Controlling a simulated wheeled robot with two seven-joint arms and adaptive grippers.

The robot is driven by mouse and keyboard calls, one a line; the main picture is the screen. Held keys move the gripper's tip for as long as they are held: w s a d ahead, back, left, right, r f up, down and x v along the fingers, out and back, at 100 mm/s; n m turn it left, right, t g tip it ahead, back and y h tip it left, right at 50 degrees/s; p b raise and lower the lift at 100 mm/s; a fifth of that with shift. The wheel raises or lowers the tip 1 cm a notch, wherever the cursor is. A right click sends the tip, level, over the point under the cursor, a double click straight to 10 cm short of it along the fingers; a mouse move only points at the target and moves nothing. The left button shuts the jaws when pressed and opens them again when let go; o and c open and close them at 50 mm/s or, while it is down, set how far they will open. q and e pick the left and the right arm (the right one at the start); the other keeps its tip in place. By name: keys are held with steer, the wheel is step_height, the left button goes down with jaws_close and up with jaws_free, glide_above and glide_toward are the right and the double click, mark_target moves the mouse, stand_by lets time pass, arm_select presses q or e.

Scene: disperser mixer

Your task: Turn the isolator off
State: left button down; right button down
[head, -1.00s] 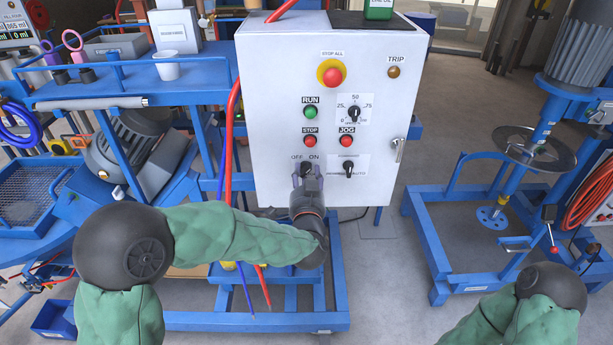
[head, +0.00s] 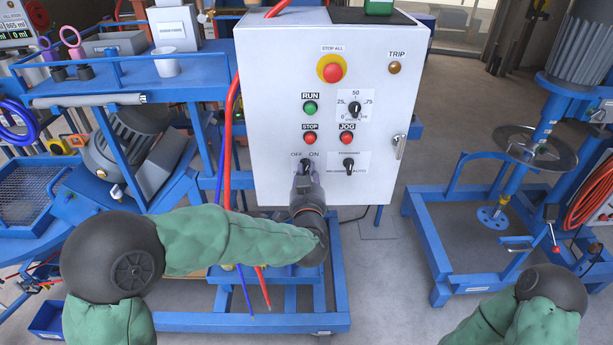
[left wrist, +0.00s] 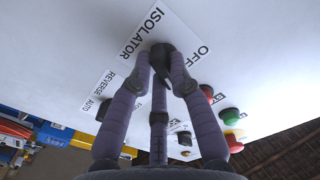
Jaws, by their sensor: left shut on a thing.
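The isolator is a small black rotary knob (head: 305,162) low on the white control box, under the OFF and ON labels. My left gripper (head: 305,172) is at it from below and in front, and covers most of it. In the left wrist view the knob (left wrist: 161,54) sits between the closed fingertips of my left gripper (left wrist: 160,60). The ISOLATOR and OFF labels are readable there, but the ON label is hidden. The exact direction of the knob is hard to tell. My right gripper is out of view; only part of that arm shows at lower right.
The white control box (head: 270,100) also carries a red STOP ALL button (head: 332,72), a green RUN button (head: 310,108), red STOP (head: 310,138) and JOG (head: 346,138) buttons, and a black mode selector (head: 348,163) close right of my left gripper. A blue frame stands below.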

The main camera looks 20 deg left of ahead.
arm_select(q)
steer(key=n+b, duration=0.6)
steer(key=n, duration=0.6)
steer(key=shift+r, duration=0.15)
steer(key=shift+n+b, duration=0.3)
steer(key=shift+b, duration=0.05)
steer(key=c, duration=1.1)
jaws_free()
steer(key=shift+c, duration=0.2)
steer(key=v, duration=1.2)
